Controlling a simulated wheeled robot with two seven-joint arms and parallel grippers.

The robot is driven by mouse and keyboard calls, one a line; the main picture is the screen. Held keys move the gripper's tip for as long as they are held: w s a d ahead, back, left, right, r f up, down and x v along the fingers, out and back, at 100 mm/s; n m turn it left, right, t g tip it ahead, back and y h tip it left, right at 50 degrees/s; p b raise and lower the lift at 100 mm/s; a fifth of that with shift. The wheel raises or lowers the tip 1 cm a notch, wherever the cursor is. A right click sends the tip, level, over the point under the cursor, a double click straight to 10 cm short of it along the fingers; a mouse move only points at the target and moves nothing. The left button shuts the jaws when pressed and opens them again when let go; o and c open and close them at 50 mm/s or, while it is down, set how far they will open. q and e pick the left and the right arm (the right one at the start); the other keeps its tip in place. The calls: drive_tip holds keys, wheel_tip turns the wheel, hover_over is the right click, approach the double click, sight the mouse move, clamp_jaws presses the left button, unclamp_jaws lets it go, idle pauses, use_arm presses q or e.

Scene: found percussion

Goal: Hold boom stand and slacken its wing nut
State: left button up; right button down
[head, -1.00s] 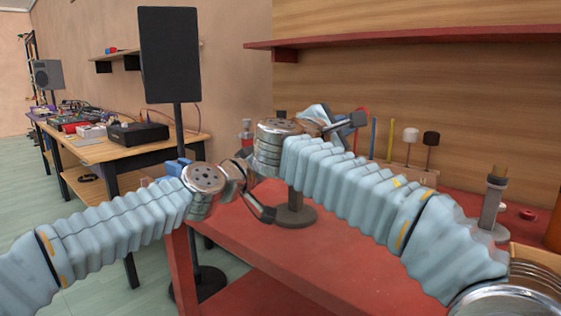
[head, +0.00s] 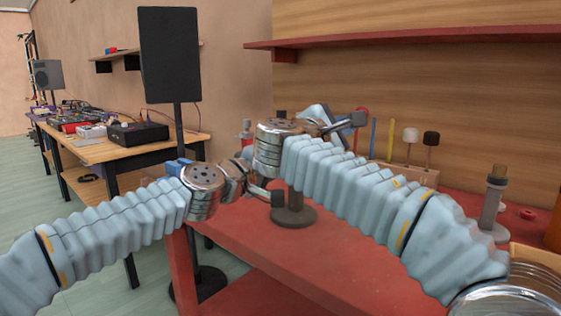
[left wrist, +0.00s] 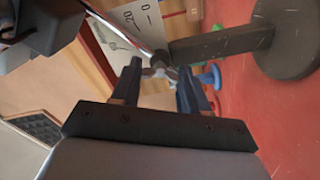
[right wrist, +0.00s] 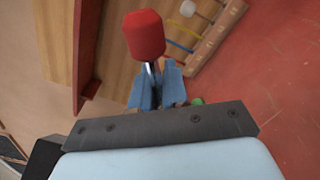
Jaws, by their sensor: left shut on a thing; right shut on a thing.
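The boom stand's dark round base (head: 293,216) stands on the red table in the head view, its upper post hidden by my right arm. In the left wrist view the base (left wrist: 296,45) and dark post (left wrist: 220,44) lie sideways. My left gripper (left wrist: 158,78) has its fingers around a small grey winged piece that looks like the wing nut (left wrist: 158,72), by the post's end.
A wooden rack (head: 410,173) of mallets stands behind my right arm. A grey post-like tool (head: 490,205) stands at the right on the red table (head: 300,260).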

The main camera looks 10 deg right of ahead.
use_arm(q)
drive_tip(key=o, duration=1.1)
drive_tip(key=shift+c, duration=0.2)
drive_tip(key=v, duration=1.2)
drive_tip(key=shift+s, duration=0.1)
use_arm(e)
drive_tip(key=c, duration=1.1)
unclamp_jaws()
drive_tip(key=shift+o, duration=0.2)
